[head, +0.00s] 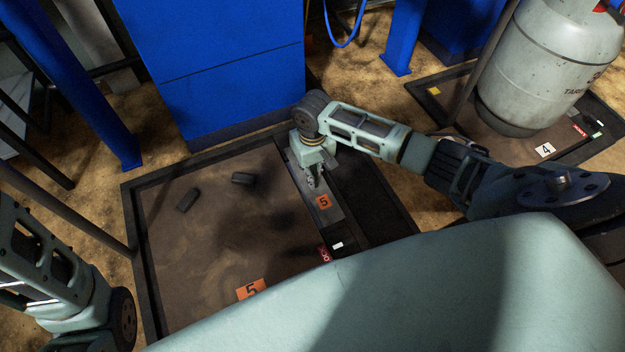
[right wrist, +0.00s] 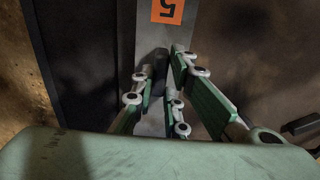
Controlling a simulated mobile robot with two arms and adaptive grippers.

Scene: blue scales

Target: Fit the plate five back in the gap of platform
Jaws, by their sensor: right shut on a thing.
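Plate five (head: 328,213) is a narrow grey strip with an orange label marked 5. In the head view it lies along the right part of the platform (head: 137,240), between the brown surface and a dark strip (head: 372,190). I cannot tell whether it is level with the platform or slightly raised. My right gripper (head: 312,180) points down at the plate's far part and is shut on it. In the right wrist view the fingers (right wrist: 157,92) close over the grey plate (right wrist: 150,25), partly hiding the hold. My left arm shows at lower left; its gripper is out of view.
A blue cabinet (head: 220,70) stands behind. A grey gas cylinder (head: 545,70) stands on another platform at right.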

